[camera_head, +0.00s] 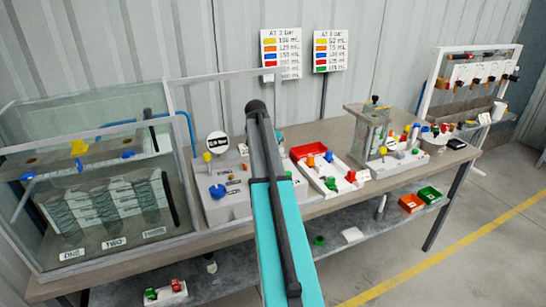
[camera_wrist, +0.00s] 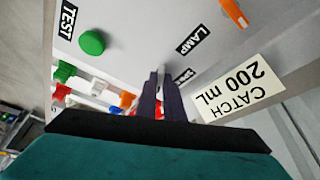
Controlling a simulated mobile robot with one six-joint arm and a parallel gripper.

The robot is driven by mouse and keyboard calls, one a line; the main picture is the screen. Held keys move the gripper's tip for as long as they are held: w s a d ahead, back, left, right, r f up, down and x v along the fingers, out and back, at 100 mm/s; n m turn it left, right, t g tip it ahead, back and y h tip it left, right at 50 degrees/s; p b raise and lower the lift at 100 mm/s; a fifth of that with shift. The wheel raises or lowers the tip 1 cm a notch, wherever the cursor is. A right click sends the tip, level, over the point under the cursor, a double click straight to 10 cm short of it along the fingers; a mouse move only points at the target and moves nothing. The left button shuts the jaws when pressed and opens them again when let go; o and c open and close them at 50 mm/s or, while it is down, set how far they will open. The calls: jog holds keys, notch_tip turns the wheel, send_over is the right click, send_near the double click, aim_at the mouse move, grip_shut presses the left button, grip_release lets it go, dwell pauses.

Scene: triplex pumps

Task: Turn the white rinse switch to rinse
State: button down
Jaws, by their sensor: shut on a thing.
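In the wrist view my gripper (camera_wrist: 161,78) has its two dark fingers close together, pointing at a pale panel (camera_wrist: 130,25). A small pale tip, the white rinse switch (camera_wrist: 162,70), shows between the fingertips, and the fingers are shut on it. Most of the switch is hidden by the fingers, so its exact position is hard to tell. A small black label (camera_wrist: 185,75) beside it is too small to read surely. In the head view my own arm hides the gripper and the switch.
A green button (camera_wrist: 92,42) by TEST, an orange lever (camera_wrist: 234,12) near LAMP and a "CATCH 200 mL" card (camera_wrist: 243,88) are close by.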

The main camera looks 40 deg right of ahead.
jog(key=c, duration=1.9)
grip_release()
jog(key=shift+o, duration=0.2)
jog(key=shift+r, duration=0.1)
jog(key=b+v, duration=0.2)
jog(key=v, duration=1.1)
jog(key=shift+r+b, duration=0.35)
jog(key=shift+b, duration=0.05)
